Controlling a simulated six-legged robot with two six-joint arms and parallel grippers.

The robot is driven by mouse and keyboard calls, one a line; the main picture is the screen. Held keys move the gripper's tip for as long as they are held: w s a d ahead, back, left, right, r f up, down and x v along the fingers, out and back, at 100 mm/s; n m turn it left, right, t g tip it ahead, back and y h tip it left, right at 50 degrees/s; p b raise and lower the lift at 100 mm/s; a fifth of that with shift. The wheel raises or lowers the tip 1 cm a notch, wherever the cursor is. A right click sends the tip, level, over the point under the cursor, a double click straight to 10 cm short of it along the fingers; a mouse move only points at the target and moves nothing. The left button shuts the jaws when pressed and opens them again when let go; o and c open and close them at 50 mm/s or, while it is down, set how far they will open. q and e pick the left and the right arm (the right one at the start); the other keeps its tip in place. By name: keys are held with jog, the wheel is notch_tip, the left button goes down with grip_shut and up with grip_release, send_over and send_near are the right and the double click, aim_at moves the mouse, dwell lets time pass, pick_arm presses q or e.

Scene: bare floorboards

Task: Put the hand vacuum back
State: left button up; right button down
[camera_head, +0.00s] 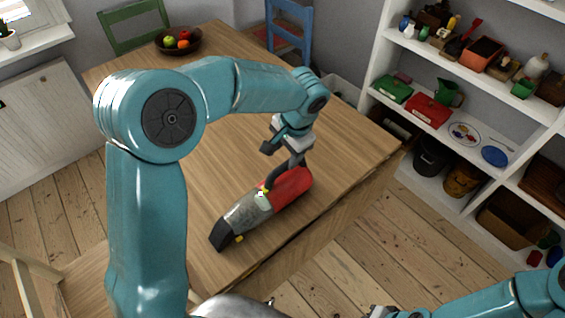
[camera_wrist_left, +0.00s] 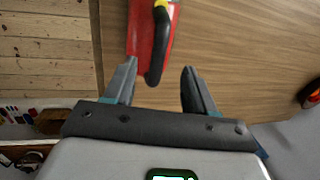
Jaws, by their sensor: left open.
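The hand vacuum (camera_head: 290,187) lies on the wooden table (camera_head: 225,100) near its front right edge. It has a red body, a grey-black nozzle end pointing to the lower left, and a dark handle. My left gripper (camera_head: 283,154) is just above the handle and red end, with its fingers apart. In the left wrist view the vacuum (camera_wrist_left: 138,32) enters from the top, and the dark handle end reaches toward the gap between the open fingers (camera_wrist_left: 160,72). I cannot tell if they touch it. My right gripper (camera_head: 382,312) barely shows at the bottom edge, its fingers unclear.
A white shelf unit (camera_head: 378,60) with toys, boxes and plates stands at the right. A fruit bowl (camera_head: 178,41) sits at the table's far end. A green chair (camera_head: 135,27) and a blue chair (camera_head: 290,32) stand behind. The tabletop around the vacuum is clear.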

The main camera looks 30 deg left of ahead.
pick_arm(q)
jog(key=s+d+f+h, duration=0.2)
jog(key=s+d+f, duration=0.1)
jog(key=f, duration=0.3)
jog(key=s+d+f+n+h, duration=0.1)
jog(key=s+d+f, duration=0.2)
jog(key=f, duration=0.3)
jog(key=s+d+f+n+g+h, duration=0.1)
jog(key=s+d+f+h, duration=0.1)
jog(key=f, duration=0.5)
jog(key=shift+s+d+h, duration=0.15)
jog(key=shift+s+d, duration=0.1)
jog(key=shift+s, duration=0.4)
jog(key=shift+s+d+h, duration=0.15)
jog(key=shift+s+d, duration=0.1)
jog(key=shift+s, duration=0.35)
jog(key=s+d+f+n+t, duration=0.1)
jog(key=s+f+n, duration=0.3)
jog(key=s, duration=0.7)
notch_tip(320, 180, down, 2)
jog(key=shift+f+h, duration=0.15)
jog(key=shift+h, duration=0.25)
